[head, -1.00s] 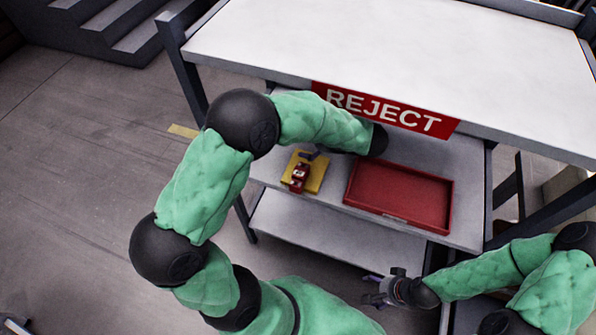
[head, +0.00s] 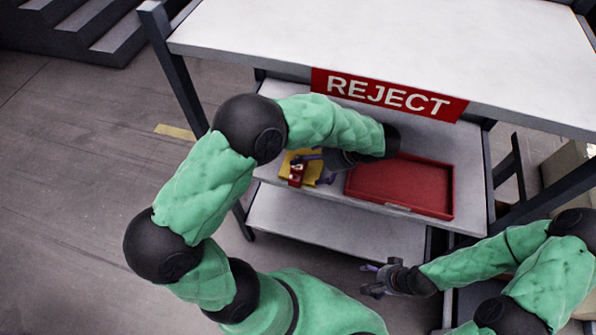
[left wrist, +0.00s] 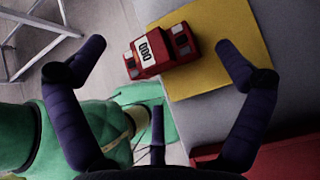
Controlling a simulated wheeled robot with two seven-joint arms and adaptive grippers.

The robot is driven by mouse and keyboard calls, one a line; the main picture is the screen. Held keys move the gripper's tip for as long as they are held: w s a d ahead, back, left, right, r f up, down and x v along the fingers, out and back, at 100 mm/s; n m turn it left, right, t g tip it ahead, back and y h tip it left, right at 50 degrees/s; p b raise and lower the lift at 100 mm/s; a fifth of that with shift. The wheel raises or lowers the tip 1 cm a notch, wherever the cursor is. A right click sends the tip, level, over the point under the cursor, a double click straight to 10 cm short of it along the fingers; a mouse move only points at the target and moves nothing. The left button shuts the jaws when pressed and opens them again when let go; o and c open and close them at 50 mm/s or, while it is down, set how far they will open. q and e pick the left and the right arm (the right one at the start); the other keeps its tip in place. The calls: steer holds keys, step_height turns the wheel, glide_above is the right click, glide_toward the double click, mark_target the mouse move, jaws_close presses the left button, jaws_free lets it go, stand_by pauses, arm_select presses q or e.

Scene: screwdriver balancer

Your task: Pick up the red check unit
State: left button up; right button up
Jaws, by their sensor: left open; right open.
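The red check unit (head: 297,174) sits on a yellow pad (head: 312,172) on the middle shelf, left of the red tray. In the left wrist view the red check unit (left wrist: 161,50) has a white label with dark marks and grey parts at its ends, and it lies ahead of the open fingers on the yellow pad (left wrist: 225,40). My left gripper (head: 318,165) is open and empty beside the unit on its right; it also shows in the left wrist view (left wrist: 160,65). My right gripper (head: 372,279) is open and empty, low in front of the shelves.
A red tray (head: 400,188) stands to the right on the same shelf (head: 465,160). The white top shelf (head: 380,40) with the REJECT sign (head: 388,95) overhangs it. The lower shelf (head: 330,228) looks bare.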

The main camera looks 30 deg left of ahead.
mark_target(304, 168)
arm_select(q)
steer(key=b+x, duration=0.1)
steer(key=x, duration=0.1)
steer(key=b+x, duration=0.1)
steer(key=x, duration=0.1)
steer(key=shift+s+d+f, duration=0.1)
steer(key=shift+s+f, duration=0.05)
steer(key=shift+f, duration=0.25)
steer(key=shift+s+a+f+b, duration=0.1)
steer(key=shift+a+f+b, duration=0.15)
steer(key=shift+a+b, duration=0.1)
steer(key=c, duration=1.2)
